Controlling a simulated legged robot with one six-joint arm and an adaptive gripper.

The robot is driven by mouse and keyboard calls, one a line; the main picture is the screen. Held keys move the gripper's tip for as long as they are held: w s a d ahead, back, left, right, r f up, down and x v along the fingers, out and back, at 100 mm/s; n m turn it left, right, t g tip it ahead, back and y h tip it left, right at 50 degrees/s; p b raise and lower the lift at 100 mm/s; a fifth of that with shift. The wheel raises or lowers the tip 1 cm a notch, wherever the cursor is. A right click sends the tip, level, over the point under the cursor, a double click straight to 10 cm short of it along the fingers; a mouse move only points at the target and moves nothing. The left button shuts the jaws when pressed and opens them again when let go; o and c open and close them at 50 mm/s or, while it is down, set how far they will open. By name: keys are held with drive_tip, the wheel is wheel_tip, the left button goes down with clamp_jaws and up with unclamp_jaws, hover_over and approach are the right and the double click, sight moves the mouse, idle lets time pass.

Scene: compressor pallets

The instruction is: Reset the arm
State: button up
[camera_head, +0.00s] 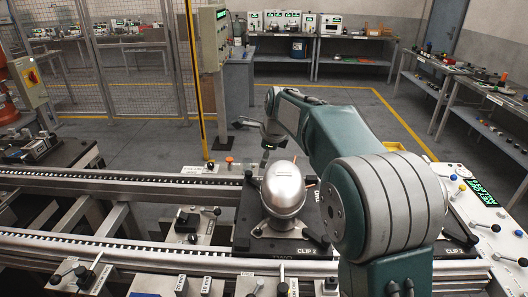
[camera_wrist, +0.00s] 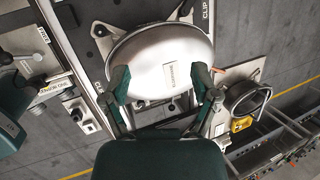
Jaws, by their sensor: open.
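My gripper (camera_head: 264,147) is open and empty. In the head view it hangs near the top of a silver, egg-shaped compressor (camera_head: 284,190), and the arm partly hides it. In the wrist view the two dark green fingers of my gripper (camera_wrist: 161,76) are spread wide over the near part of the compressor (camera_wrist: 165,50). I cannot tell how far above it they are. The compressor stands on a dark pallet (camera_head: 246,229) marked "CLIP". My arm arches over from the right and hides part of the pallet.
Conveyor rails (camera_head: 120,182) run across the front, with clamps and levers on them. A control panel (camera_head: 484,200) with knobs and a green display is at right. A post with a yellow edge and a wire fence (camera_head: 135,70) stand at left. Benches (camera_head: 345,60) line the back; the floor between is clear.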

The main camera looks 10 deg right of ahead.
drive_tip(key=s+d+r+n, duration=0.3)
drive_tip(key=s+n, duration=0.2)
drive_tip(key=s, duration=0.4)
drive_tip(key=s+d+r+n, duration=0.3)
drive_tip(key=s+n, duration=0.1)
drive_tip(key=s, duration=0.4)
drive_tip(key=s+d+f+n+h, duration=0.1)
drive_tip(key=s+f+n, duration=0.2)
drive_tip(key=s, duration=0.7)
drive_tip(key=s+d+f+n+t, duration=0.1)
drive_tip(key=s+d+f+n, duration=0.1)
drive_tip(key=s+n, duration=0.6)
drive_tip(key=s+f, duration=0.1)
drive_tip(key=s, duration=0.1)
drive_tip(key=shift+s+f+n+h, duration=0.2)
drive_tip(key=shift+s+n+h, duration=0.1)
drive_tip(key=shift+s+h, duration=0.1)
